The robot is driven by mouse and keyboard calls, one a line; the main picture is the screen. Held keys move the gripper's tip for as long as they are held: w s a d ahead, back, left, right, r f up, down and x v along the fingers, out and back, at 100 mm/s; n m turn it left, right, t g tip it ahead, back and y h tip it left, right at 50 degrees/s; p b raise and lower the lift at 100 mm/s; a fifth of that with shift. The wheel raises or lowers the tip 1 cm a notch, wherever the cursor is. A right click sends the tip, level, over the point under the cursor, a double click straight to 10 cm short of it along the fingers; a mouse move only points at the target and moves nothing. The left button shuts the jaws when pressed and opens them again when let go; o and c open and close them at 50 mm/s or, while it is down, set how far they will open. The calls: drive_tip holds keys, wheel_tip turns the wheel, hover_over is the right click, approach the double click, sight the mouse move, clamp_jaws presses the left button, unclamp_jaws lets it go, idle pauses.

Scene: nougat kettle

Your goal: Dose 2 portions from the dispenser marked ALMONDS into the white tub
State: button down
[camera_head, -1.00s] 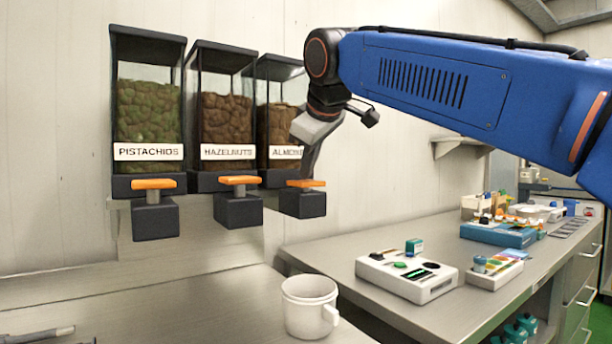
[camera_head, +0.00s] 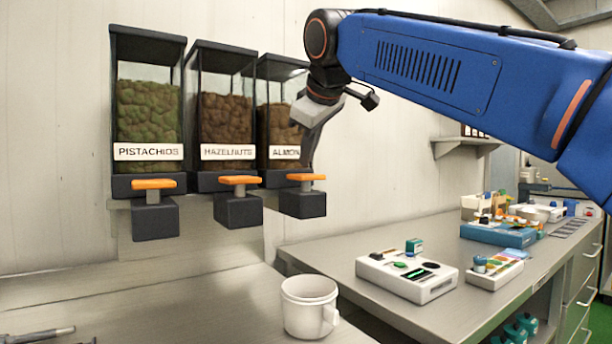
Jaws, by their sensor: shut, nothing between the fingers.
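The ALMONDS dispenser (camera_head: 281,119) is the rightmost of three on the wall, with brown contents behind glass. Its label is partly hidden by my gripper. Its orange lever (camera_head: 306,177) sits above a dark outlet block (camera_head: 303,204). My gripper (camera_head: 308,164) is shut and points down, its tip just above or at the orange lever; I cannot tell whether they touch. The white tub (camera_head: 309,308) stands on the counter below, with a handle on its right. Its inside is mostly hidden.
The PISTACHIOS dispenser (camera_head: 147,110) and HAZELNUTS dispenser (camera_head: 223,115) hang to the left, each with its own orange lever. A white device with buttons (camera_head: 407,277) and a smaller tray (camera_head: 495,270) stand on the right counter. The counter left of the tub is mostly clear.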

drive_tip(key=shift+r, duration=2.4)
drive_tip(key=s+d+f+m+g+h, duration=0.1)
drive_tip(key=s+d+f+m, duration=0.3)
drive_tip(key=d+f, duration=0.6)
drive_tip(key=s+d+f+m+g+h, duration=0.15)
drive_tip(key=s+d+f, duration=0.35)
drive_tip(key=d+f, duration=0.55)
drive_tip(key=s+d+f+m, duration=0.2)
drive_tip(key=s+f, duration=0.4)
drive_tip(key=f, duration=0.5)
drive_tip(key=s+d+f+m+g, duration=0.1)
drive_tip(key=s+d+f+m, duration=0.1)
drive_tip(key=s+d+f, duration=0.2)
drive_tip(key=s+d+f+m, duration=0.2)
drive_tip(key=s+f, duration=0.8)
drive_tip(key=f, duration=0.9)
drive_tip(key=shift+d+m, duration=0.35)
drive_tip(key=shift+d, duration=0.1)
